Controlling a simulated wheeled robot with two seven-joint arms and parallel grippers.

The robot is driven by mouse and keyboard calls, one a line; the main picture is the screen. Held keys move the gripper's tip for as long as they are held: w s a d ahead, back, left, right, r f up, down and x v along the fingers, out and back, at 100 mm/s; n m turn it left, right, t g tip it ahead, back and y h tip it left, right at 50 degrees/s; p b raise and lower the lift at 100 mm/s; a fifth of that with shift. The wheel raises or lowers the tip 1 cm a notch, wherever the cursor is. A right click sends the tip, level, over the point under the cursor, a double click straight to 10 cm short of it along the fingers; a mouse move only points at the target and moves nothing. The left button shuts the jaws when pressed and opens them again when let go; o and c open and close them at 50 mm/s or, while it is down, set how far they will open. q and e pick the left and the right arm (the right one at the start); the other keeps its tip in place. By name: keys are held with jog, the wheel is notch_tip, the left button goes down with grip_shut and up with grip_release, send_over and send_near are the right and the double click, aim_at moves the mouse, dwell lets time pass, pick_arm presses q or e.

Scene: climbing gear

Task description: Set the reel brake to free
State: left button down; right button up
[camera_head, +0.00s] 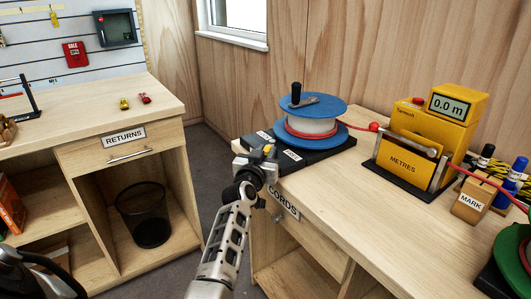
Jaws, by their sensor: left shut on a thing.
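The reel (312,120) has blue discs and a white-and-red drum with a black crank knob on top. It stands on a dark base (328,148) at the left end of the right-hand bench. Two small white labels sit on the base's front edge; I cannot read them surely. My left gripper (268,153) is at the base's front left corner, shut on the reel brake, which is mostly hidden by the fingers. A bit of yellow shows at the fingertips. Which setting the brake is at cannot be told.
A red cord runs from the reel to the yellow metres counter (410,140), reading 0.0 m. The RETURNS bench (85,120) is left, with a bin (143,213) below.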

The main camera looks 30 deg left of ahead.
pick_arm(q)
jog(key=shift+d+r+n+y+p, duration=0.1)
jog(key=shift+r+n+y+p, duration=0.25)
jog(key=shift+p, duration=0.3)
jog(key=shift+w+d+n+g+y+p, duration=0.15)
jog(key=shift+n+g+y+p, duration=0.1)
jog(key=shift+g+y+p, duration=0.15)
jog(key=shift+d+f+y+p, duration=0.1)
jog(key=shift+f+y+p, duration=0.05)
jog(key=shift+y+p, duration=0.15)
jog(key=shift+f, duration=0.2)
jog(key=c, duration=1.2)
grip_release()
jog(key=shift+c, duration=0.2)
pick_arm(e)
jog(key=shift+d+r+n, duration=0.3)
jog(key=shift+d+r, duration=0.05)
jog(key=shift+r, duration=0.1)
pick_arm(q)
jog(key=shift+d, duration=0.15)
pick_arm(e)
jog(key=shift+r, duration=0.1)
